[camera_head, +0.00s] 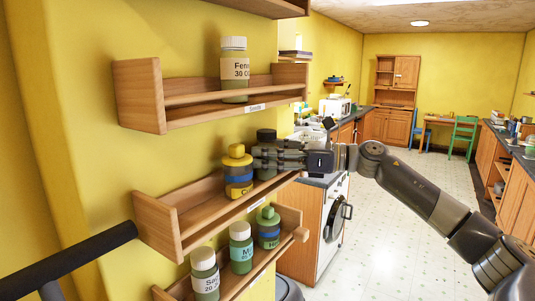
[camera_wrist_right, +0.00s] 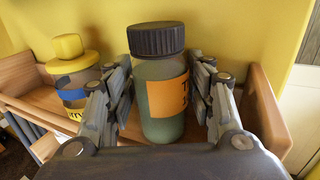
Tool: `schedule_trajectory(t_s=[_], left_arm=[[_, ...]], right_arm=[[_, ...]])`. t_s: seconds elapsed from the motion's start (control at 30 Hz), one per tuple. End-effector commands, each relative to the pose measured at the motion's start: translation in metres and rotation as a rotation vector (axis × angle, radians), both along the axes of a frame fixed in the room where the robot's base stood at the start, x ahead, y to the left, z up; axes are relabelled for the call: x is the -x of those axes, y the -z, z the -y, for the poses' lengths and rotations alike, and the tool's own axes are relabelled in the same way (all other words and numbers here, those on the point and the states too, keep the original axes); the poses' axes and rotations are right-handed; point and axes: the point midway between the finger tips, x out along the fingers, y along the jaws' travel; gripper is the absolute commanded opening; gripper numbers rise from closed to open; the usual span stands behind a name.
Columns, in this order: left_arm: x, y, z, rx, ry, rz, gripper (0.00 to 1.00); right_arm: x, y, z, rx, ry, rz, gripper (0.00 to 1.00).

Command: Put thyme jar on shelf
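The thyme jar (camera_wrist_right: 160,108) has a black ribbed lid, a greenish body and an orange label that starts with "T". It stands upright at the right end of the middle wall shelf (camera_head: 160,222). My right gripper (camera_wrist_right: 164,85) has its fingers on both sides of the jar, very close to its body; I cannot tell whether they press on it. In the head view the fingers of my right gripper (camera_head: 278,157) hide most of the jar, and its dark lid (camera_head: 266,135) shows above them. My left gripper is not in view.
A yellow-lidded jar (camera_head: 238,172) stands left of the thyme jar on the same shelf. The upper shelf (camera_head: 140,95) holds a white-lidded fennel jar (camera_head: 234,70). The lower shelf (camera_head: 236,288) holds several jars. The shelf's end panel is close to my right finger.

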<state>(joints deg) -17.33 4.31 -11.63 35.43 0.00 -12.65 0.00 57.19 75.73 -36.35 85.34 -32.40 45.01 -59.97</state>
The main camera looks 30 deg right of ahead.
Motion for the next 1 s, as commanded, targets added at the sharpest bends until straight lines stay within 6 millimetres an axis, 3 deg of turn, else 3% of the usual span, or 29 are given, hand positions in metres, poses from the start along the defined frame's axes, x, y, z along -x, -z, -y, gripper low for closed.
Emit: schedule_trajectory(t_s=[0.33, 0.7, 1.0], left_arm=[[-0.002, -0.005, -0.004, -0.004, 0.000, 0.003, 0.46], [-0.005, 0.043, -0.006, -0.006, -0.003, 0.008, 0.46], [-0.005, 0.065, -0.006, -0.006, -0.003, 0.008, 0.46]], right_arm=[[0.000, -0.005, 0.001, 0.000, 0.001, 0.000, 0.50], [0.048, 0.004, 0.049, 0.001, 0.005, -0.001, 0.50], [0.079, 0.000, 0.080, 0.000, 0.002, -0.001, 0.50]])
